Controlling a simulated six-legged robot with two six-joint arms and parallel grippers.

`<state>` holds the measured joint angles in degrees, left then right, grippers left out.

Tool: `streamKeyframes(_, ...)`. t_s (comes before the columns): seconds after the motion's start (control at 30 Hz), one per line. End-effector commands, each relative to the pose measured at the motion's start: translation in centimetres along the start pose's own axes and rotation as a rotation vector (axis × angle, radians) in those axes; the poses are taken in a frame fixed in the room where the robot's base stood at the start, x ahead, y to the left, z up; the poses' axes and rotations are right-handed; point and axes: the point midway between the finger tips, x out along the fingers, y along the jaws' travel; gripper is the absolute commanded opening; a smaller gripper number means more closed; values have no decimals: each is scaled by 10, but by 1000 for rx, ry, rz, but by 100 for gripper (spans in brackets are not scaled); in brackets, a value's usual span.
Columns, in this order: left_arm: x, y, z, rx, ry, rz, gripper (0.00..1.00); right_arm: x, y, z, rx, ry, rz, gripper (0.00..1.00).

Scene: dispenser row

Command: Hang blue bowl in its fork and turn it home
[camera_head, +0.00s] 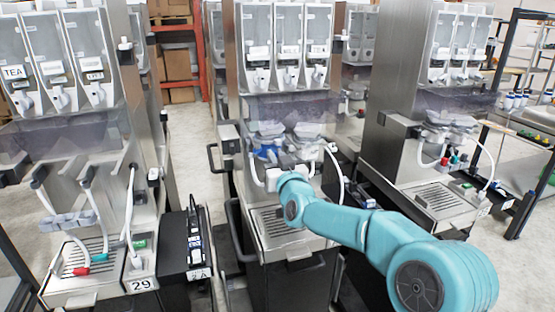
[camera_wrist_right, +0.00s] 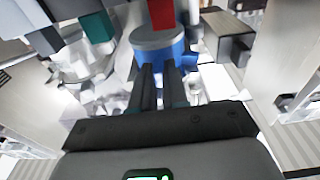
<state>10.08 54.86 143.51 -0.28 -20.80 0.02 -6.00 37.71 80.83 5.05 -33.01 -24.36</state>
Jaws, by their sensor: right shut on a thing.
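The blue bowl (camera_head: 267,152) shows as a small blue patch at the middle dispenser, under its clear hoppers. In the right wrist view it is a blue body (camera_wrist_right: 178,56) with a grey round top. My right gripper (camera_wrist_right: 163,72) is shut on it, the two dark fingers close together against its near side. In the head view my teal right arm reaches in from the lower right, and the right gripper (camera_head: 262,176) is small beside the bowl. I cannot make out the fork, or whether the bowl sits in it. My left gripper is not in view.
A grey drip tray (camera_head: 275,222) lies below the right gripper. White hoses hang around it, close to the arm. Other dispensers stand at the left (camera_head: 85,180) and right (camera_head: 440,150). A red part (camera_wrist_right: 161,14) is just above the bowl in the wrist view.

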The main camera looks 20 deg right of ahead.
Motion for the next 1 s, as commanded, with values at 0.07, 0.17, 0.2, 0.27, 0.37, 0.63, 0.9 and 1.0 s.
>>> streamKeyframes(0.07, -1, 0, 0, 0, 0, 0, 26, 3, 0, 0, 0, 1, 1, 0)
streamKeyframes(0.17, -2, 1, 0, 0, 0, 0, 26, 5, 0, 0, 0, 2, 1, 0)
streamKeyframes(0.2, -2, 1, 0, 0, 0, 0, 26, 5, 0, 0, 0, 2, 1, 0)
streamKeyframes(0.27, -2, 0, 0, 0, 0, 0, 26, 5, 0, 0, 0, 2, 1, 0)
streamKeyframes(0.37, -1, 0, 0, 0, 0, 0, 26, 5, 0, 0, 0, 1, 1, 0)
streamKeyframes(0.63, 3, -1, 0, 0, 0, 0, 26, 7, 0, 1, 0, 1, 0, 0)
streamKeyframes(0.9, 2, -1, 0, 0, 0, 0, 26, 7, 0, 0, 0, 1, 0, 0)
streamKeyframes(1.0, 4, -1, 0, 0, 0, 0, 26, 6, 0, 1, 0, 1, 0, 0)
